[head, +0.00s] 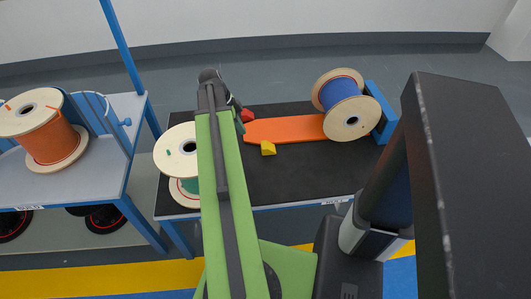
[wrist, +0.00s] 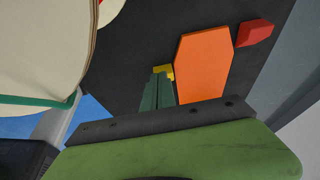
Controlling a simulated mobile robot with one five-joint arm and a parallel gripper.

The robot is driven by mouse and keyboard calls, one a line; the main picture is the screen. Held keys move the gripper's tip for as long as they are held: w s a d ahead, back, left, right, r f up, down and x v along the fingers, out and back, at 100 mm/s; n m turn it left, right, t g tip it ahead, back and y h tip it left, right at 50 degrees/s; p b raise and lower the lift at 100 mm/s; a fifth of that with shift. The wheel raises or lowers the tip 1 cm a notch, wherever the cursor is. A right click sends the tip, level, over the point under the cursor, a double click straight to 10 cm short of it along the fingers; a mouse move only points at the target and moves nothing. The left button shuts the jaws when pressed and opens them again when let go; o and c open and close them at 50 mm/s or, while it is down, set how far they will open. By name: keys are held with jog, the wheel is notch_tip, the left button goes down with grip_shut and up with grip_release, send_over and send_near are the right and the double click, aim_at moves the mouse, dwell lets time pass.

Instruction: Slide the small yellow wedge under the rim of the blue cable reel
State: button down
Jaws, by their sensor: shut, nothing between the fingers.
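The small yellow wedge (head: 268,148) lies on the black table top, at the near edge of a flat orange board. The blue cable reel (head: 341,92) lies on its side at the board's right end, its pale round flange facing the front. The wedge is to the left of the reel and apart from it. In the wrist view the wedge (wrist: 167,71) shows just beyond my gripper (wrist: 158,78), partly covered by the fingers. My gripper is shut and empty; I cannot tell whether it touches the wedge. In the head view my arm mostly hides the gripper.
The orange board (head: 285,130) has a red block (head: 247,115) at its left end. A reel of green cable (head: 178,160) stands left of my arm. A blue stop (head: 381,112) stands behind the blue reel. An orange reel (head: 45,130) is on the left bench. The table front is clear.

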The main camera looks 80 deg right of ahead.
jog(key=b+x, duration=0.3)
jog(key=x, duration=0.1)
jog(key=b+x, duration=0.8)
jog(key=shift+s+d, duration=0.1)
jog(key=shift+s, duration=0.2)
jog(key=shift+r, duration=0.1)
jog(key=shift+s, duration=0.1)
jog(key=shift+s+d, duration=0.75)
jog(key=shift+s, duration=1.05)
jog(key=shift+s+d, duration=0.75)
jog(key=shift+s, duration=1.1)
jog(key=shift+s+d, duration=0.8)
jog(key=shift+s, duration=1)
jog(key=shift+s, duration=0.15)
jog(key=shift+s+d, duration=0.75)
jog(key=shift+s, duration=1.05)
jog(key=shift+s+d, duration=0.75)
jog(key=shift+s, duration=1.05)
jog(key=shift+s+d, duration=0.8)
jog(key=shift+s, duration=1)
jog(key=shift+s+d, duration=0.3)
jog(key=shift+s, duration=0.45)
